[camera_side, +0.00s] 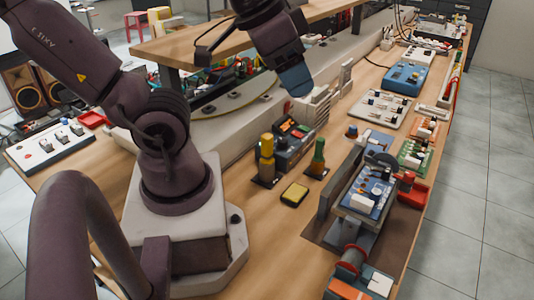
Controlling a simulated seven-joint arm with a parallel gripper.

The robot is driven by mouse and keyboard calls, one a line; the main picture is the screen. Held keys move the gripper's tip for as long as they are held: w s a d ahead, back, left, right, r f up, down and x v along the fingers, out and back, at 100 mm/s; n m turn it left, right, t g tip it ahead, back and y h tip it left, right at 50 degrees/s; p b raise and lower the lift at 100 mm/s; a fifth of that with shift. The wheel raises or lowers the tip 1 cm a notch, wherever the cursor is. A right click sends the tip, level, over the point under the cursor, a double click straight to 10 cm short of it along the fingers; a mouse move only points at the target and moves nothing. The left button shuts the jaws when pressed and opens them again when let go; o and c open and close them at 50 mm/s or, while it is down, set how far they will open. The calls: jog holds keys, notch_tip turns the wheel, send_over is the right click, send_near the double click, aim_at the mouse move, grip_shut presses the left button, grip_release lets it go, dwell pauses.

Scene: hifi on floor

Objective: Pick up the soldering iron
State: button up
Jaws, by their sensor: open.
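No soldering iron can be made out with certainty. An upright yellow-handled tool (266,158) stands on a dark base on the wooden bench, left of a dark box-like station (293,146) with small coloured controls. An upright green-handled tool (318,157) stands on a dark base to the right of that station. Either tool could be the iron. My gripper (294,80) hangs at upper centre, above and behind these tools and apart from them. It has a blue part at its lower end, is open, and no object shows in it. Its finger detail is hard to see.
A small yellow-topped block (294,194) lies in front of the tools. A vise-like fixture (345,215) holding a blue circuit board (367,190) stands at right. Circuit boards and instruments line the bench's right edge. Bare wood shows at front centre. A raised shelf (235,45) crosses behind.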

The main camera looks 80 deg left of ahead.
jog(key=shift+a, duration=0.1)
jog(key=n+g, duration=0.6)
jog(key=n, duration=0.3)
send_over(267, 136)
jog(key=s, duration=0.1)
notch_tip(267, 136, down, 13)
jog(key=f, duration=0.7)
jog(key=shift+w+d+f, duration=0.15)
jog(key=shift+d+f, duration=0.1)
jog(key=shift+f, duration=0.05)
jog(key=shift+w+a+f, duration=0.15)
jog(key=shift+w+f, duration=0.05)
jog(key=shift+f, duration=1.1)
jog(key=shift+w+a+f, duration=0.1)
jog(key=shift+w+f, duration=0.1)
jog(key=shift+f, duration=1.1)
jog(key=c, duration=0.9)
